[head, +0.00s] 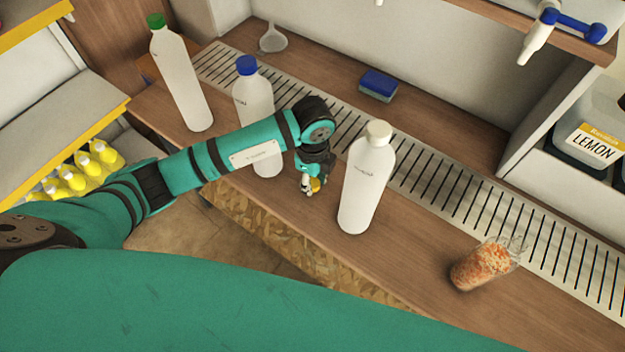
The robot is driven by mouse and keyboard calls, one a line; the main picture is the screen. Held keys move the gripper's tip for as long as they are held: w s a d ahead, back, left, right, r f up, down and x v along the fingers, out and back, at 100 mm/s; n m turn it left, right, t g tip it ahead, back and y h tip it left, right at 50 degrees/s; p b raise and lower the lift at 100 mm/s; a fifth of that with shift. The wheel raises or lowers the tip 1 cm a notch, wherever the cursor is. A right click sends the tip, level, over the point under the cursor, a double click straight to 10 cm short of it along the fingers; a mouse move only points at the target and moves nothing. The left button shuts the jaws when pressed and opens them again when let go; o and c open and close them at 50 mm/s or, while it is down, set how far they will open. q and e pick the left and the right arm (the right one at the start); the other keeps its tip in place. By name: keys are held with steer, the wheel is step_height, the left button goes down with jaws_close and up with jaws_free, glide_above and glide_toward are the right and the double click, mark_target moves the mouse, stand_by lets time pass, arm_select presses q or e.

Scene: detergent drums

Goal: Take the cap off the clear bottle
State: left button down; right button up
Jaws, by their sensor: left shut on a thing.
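My left gripper (309,188) points down just left of the white-capped bottle (366,190), over the wooden counter. It is shut on a small yellow thing (316,185), mostly hidden by the fingers; I cannot tell if it is a cap. The white-capped bottle stands upright, apart from the gripper. A blue-capped bottle (254,98) stands behind my forearm, which hides part of it. A green-capped bottle (181,82) stands further left. All three look whitish and wear their caps; I cannot tell which is the clear one. My right gripper is not in view.
A clear container of orange bits (482,266) is at the right on the counter (420,245). A slatted drain strip (440,185) runs behind. A blue sponge (378,85) and a funnel (272,39) are at the back. Yellow bottles (78,172) fill a left shelf.

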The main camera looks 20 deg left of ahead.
mark_target(313, 183)
arm_select(q)
steer(key=shift+f, duration=0.2)
steer(key=c, duration=1)
jaws_free()
steer(key=shift+r, duration=0.25)
step_height(313, 183, up, 12)
steer(key=shift+s+f, duration=0.1)
